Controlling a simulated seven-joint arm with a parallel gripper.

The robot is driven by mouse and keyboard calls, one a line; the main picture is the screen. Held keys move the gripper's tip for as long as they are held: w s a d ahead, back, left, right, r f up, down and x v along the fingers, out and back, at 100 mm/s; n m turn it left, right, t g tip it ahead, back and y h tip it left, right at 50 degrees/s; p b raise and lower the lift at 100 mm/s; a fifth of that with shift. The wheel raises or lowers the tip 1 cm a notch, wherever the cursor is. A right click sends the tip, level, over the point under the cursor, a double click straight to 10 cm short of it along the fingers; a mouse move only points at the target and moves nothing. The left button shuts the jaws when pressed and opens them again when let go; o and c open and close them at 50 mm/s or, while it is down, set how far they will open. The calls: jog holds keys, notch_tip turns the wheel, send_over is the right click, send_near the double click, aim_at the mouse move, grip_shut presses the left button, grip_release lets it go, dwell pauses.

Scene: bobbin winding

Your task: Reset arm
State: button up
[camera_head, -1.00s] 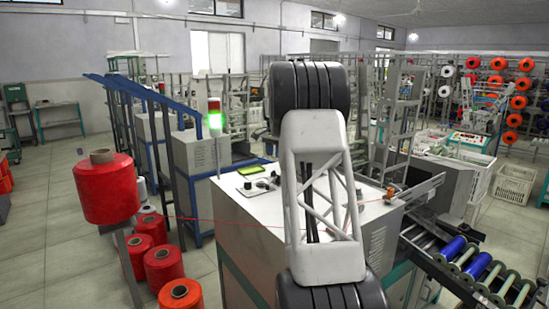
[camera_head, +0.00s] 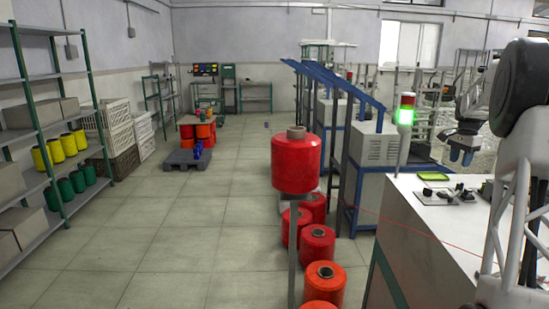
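My arm stands at the right edge, with a dark rounded joint and a white lattice link partly cut off by the frame. My gripper (camera_head: 461,157) shows left of the dark joint, small and pointing down above the far side of the white-topped machine (camera_head: 425,215). Its grey-blue fingertips are too small to tell whether they are apart. I see nothing held in it. A thin red thread runs across the machine's side from the left.
A large red thread cone (camera_head: 296,165) stands on a post, with several red cones (camera_head: 317,245) on the floor below it. A shelf (camera_head: 42,130) with yellow and green cones stands at left. The tiled floor (camera_head: 190,240) between is clear.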

jog(key=s+a+r+n, duration=0.2)
jog(key=s+a, duration=0.5)
jog(key=a, duration=0.4)
jog(key=s+a+r+n+t, duration=0.1)
jog(key=s+a+r+n, duration=0.15)
jog(key=s+a, duration=0.6)
jog(key=s+a+r+n, duration=0.25)
jog(key=s+a, duration=0.25)
jog(key=a, duration=0.9)
jog(key=s+a+f+n, duration=0.2)
jog(key=s+a+f, duration=0.2)
jog(key=s, duration=0.6)
jog(key=s+a+f+n+t, duration=0.1)
jog(key=s+a+f+n, duration=0.2)
jog(key=s+a+f, duration=0.2)
jog(key=s+a+f+n, duration=0.2)
jog(key=s+a+f, duration=0.3)
jog(key=s, duration=1.2)
jog(key=a, duration=0.4)
jog(key=shift+s+a+n, duration=0.15)
jog(key=shift+s+n, duration=0.05)
jog(key=shift+n, duration=0.1)
